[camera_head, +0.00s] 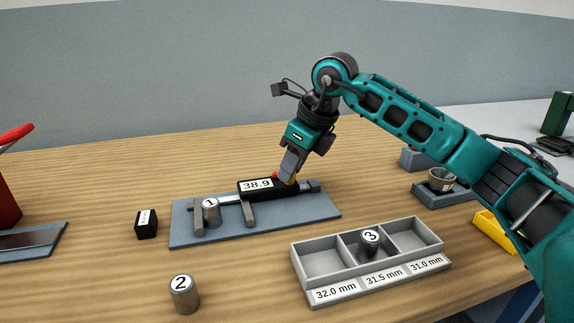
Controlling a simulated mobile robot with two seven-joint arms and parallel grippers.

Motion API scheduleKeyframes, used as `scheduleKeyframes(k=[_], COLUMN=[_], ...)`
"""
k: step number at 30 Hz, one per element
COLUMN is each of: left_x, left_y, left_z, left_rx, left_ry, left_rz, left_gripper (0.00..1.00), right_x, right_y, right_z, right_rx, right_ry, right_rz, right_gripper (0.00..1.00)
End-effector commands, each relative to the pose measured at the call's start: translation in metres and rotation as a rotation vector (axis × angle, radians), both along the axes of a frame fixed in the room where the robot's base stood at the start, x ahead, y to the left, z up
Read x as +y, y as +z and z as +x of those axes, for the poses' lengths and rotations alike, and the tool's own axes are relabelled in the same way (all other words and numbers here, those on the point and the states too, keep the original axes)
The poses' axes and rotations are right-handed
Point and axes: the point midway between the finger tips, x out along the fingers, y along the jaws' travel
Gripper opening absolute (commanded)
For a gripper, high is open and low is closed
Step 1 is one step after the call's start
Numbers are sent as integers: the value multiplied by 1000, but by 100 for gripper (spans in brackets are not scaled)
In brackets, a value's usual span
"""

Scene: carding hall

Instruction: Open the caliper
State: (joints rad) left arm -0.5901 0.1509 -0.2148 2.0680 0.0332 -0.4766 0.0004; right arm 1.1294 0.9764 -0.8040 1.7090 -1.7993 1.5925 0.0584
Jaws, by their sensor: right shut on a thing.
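The caliper (268,188) lies on a blue-grey plate (310,212), its display reading 38.9. Its jaws stand apart, the left jaw (198,222) and the right jaw (250,214). A metal cylinder marked 1 (211,214) stands between them, close to the left jaw, with a visible gap to the right jaw. My right gripper (287,178) points down at the right end of the display body and is shut on the caliper's slider; the fingertips are partly hidden. Cylinder 2 (185,296) stands on the table in front. My left gripper is not in view.
A grey tray (297,262) with three compartments, labelled 32.0, 31.5 and 31.0 mm, holds cylinder 3 (369,245) in its middle one. A small black block (146,226) stands left of the plate. A yellow bin (493,232) and a grey holder (440,193) are at right.

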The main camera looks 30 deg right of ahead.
Motion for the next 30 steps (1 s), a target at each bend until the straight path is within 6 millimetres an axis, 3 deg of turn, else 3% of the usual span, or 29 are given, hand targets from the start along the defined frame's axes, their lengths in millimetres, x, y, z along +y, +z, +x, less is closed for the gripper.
scheduleKeyframes(k=[8, 17, 23, 30], left_x=[1, 1, 1, 0], left_y=[-1, 0, 7, 18], left_z=[-2, -2, -2, -2], left_rx=[3, 4, 4, 4], left_ry=[-3, -3, -3, -1], left_rz=[4, 3, 3, 0], left_gripper=[52, 52, 52, 52], right_x=[0, 0, -6, -16], right_y=[1, 4, 32, 82], right_z=[0, 0, -9, -27], right_rx=[-1, -2, -5, -5], right_ry=[0, 0, -1, -1], right_rz=[1, 0, 0, 0], right_gripper=[51, 52, 52, 52])
